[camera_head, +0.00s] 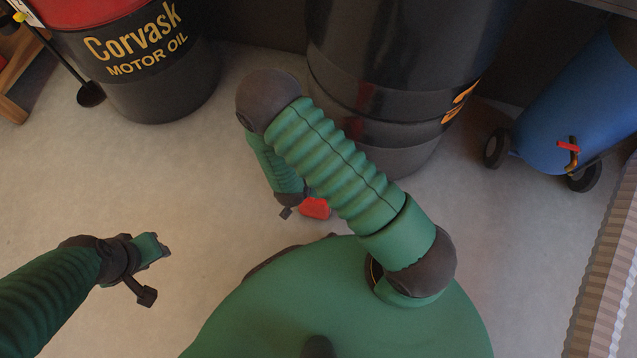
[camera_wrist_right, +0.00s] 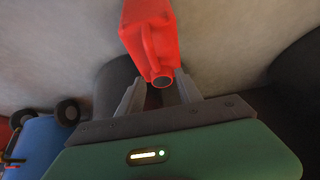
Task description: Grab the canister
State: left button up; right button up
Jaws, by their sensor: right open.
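The red canister (camera_head: 315,208) shows only in part in the head view, on the floor beyond my green body and partly hidden by my right arm. In the right wrist view the canister (camera_wrist_right: 146,32) is larger, with its handle and round spout facing my right gripper (camera_wrist_right: 158,92). That gripper is open, its two grey fingers on either side of the spout end. I cannot tell whether they touch it. My left gripper (camera_head: 158,252) is at the lower left of the head view, over bare floor and away from the canister. Its jaw opening is unclear.
A Corvask motor oil drum (camera_head: 160,75) stands at the upper left. A large black drum (camera_head: 400,60) stands behind my right arm. A blue wheeled tank (camera_head: 575,110) is at the right, near a striped edge (camera_head: 608,270). The floor at left centre is clear.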

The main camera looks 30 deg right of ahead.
jog(key=x, duration=0.2)
jog(key=b+x, duration=0.1)
jog(key=x, duration=0.1)
jog(key=shift+a, duration=0.2)
jog(key=d+f+b, duration=0.2)
jog(key=d+f, duration=0.1)
jog(key=shift+w, duration=0.4)
jog(key=b+x, duration=0.2)
jog(key=shift+w+d+f+b, duration=0.15)
jog(key=shift+w+f+b, duration=0.1)
jog(key=shift+b, duration=0.15)
jog(key=shift+r, duration=0.15)
jog(key=c, duration=0.5)
grip_shut()
pick_arm(q)
jog(key=s+x, duration=0.1)
jog(key=x, duration=0.5)
jog(key=shift+a+f, duration=0.15)
jog(key=shift+f, duration=0.45)
jog(key=shift+s, duration=0.1)
